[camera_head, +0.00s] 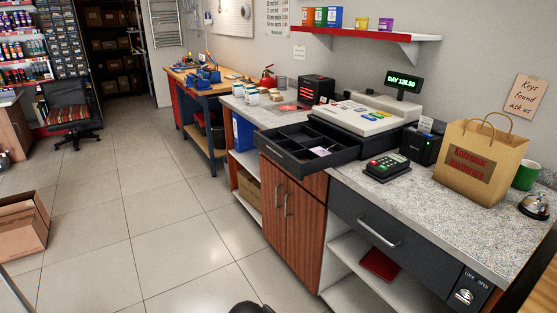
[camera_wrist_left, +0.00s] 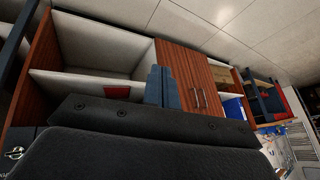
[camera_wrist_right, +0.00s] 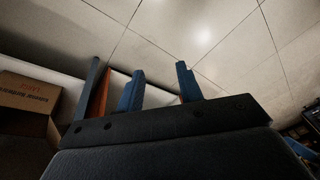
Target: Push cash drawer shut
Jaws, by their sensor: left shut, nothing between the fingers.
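The cash drawer (camera_head: 279,152) is dark, with black compartments, and stands pulled out from under the beige cash register (camera_head: 368,111). It juts past the counter's front edge above the wooden cabinet doors. A pale slip lies in one of its compartments. My left gripper (camera_wrist_left: 160,84) shows only in its own wrist view, its blue fingers together and empty, with the wooden doors and shelves beyond it. My right gripper (camera_wrist_right: 160,86) shows in the right wrist view, its blue fingers apart and empty, over the tiled floor. Neither gripper is seen at the drawer.
On the counter (camera_head: 440,222) stand a card terminal (camera_head: 387,167), a paper bag (camera_head: 480,160), a green cup (camera_head: 525,176) and a bell (camera_head: 535,206). A shut grey lower drawer (camera_head: 385,235) with a lock is at right. A cardboard box (camera_head: 22,228) lies left; the floor between is clear.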

